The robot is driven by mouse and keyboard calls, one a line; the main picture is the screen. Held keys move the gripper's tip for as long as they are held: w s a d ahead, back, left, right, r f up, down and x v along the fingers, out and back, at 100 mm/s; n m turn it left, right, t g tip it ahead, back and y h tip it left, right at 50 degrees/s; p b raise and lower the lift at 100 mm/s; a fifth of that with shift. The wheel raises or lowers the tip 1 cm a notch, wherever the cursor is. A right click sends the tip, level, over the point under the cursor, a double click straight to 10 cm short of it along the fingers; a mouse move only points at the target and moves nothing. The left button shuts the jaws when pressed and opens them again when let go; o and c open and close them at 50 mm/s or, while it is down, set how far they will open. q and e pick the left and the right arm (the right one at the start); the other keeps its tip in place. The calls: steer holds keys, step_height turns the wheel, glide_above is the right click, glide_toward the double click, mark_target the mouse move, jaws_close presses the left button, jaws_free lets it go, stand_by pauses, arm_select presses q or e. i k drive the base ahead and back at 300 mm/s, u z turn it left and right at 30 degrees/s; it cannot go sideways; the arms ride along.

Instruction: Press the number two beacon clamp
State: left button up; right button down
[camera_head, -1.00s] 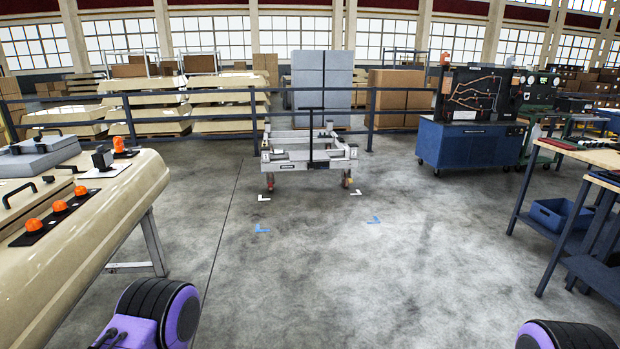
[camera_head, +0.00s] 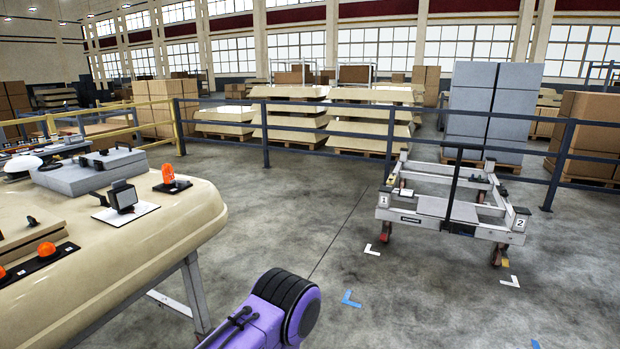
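The grey trolley (camera_head: 433,208) stands on the floor at the right. A corner block marked 2 (camera_head: 520,219) sits at its near right corner, and a block marked 1 (camera_head: 384,198) at its near left corner. A purple and black part of my arm shows at the bottom. Neither gripper is in view.
A dark railing (camera_head: 350,133) runs behind the trolley. Stacked cream panels (camera_head: 367,130), grey boxes (camera_head: 490,105) and cartons (camera_head: 590,135) stand beyond it. White and blue corner marks (camera_head: 372,249) lie on the floor. The floor between cab roof and trolley is clear.

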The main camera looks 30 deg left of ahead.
mark_target(177, 182)
steer(key=u, duration=0.35)
steer(key=i, duration=1.2)
steer(key=u, duration=1.7)
steer(key=i, duration=0.95)
steer(key=u, duration=0.9)
